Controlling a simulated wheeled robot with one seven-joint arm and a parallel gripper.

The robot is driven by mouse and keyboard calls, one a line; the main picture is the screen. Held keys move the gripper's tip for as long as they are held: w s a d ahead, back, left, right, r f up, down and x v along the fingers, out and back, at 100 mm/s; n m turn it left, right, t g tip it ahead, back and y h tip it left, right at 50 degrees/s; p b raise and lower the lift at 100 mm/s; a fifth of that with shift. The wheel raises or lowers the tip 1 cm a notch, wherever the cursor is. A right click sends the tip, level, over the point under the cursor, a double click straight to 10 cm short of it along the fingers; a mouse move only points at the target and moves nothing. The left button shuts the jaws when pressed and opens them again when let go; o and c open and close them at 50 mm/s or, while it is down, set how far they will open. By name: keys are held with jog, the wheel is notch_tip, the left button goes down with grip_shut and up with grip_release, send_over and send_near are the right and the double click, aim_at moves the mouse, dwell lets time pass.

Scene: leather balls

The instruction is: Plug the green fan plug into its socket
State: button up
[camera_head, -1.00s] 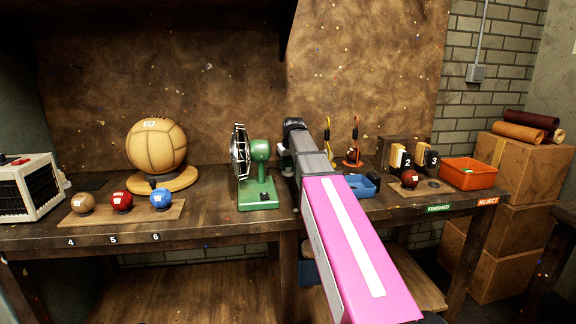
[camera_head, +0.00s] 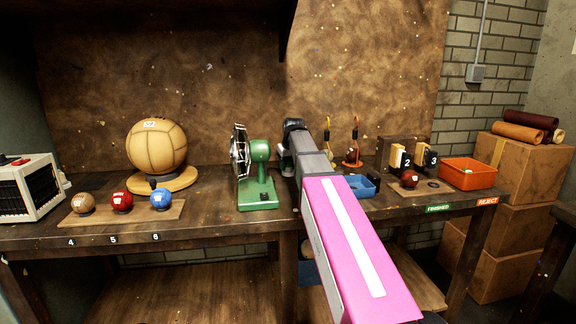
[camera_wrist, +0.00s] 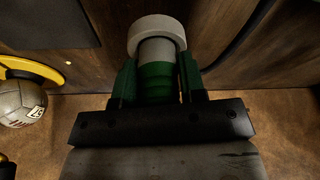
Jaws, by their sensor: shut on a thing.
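The green fan (camera_head: 260,175) stands on the workbench, left of my arm. In the wrist view my gripper (camera_wrist: 159,72) is shut on a green plug (camera_wrist: 157,82). Beyond the green part are a grey cylinder and a round pale disc (camera_wrist: 157,27). I cannot tell whether the disc belongs to the plug or to a socket. In the head view my arm hides most of the gripper and the plug. I cannot make out a socket clearly in either view.
A blue tray (camera_head: 361,186) is right of my arm, with an orange bin (camera_head: 468,173) farther right. A large tan ball (camera_head: 157,146) on a round stand is left of the fan. Several small balls lie on a board (camera_head: 125,216). A brown board stands behind the bench.

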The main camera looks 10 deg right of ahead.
jog(key=shift+s+d+f, duration=0.1)
jog(key=shift+s+f, duration=0.25)
jog(key=shift+f, duration=0.35)
jog(key=shift+s+f, duration=0.35)
jog(key=shift+f, duration=0.3)
jog(key=shift+r, duration=0.35)
jog(key=shift+w+r+g, duration=0.2)
jog(key=shift+r+g, duration=0.1)
jog(key=shift+r, duration=0.05)
dwell(0.4)
jog(key=shift+w+r, duration=0.2)
jog(key=shift+r, duration=0.5)
jog(key=shift+w+r, duration=0.2)
jog(key=shift+r, duration=0.5)
jog(key=shift+w+r, duration=0.1)
jog(key=shift+r, duration=1.75)
jog(key=s+r+m+h, duration=0.2)
jog(key=s+m, duration=0.4)
jog(key=s, duration=0.7)
jog(key=n+y, duration=0.2)
jog(key=n, duration=0.4)
send_over(289, 168)
jog(key=w, duration=0.2)
jog(key=shift+w+r, duration=0.15)
jog(key=shift+f, duration=2.95)
jog(key=shift+f, duration=0.45)
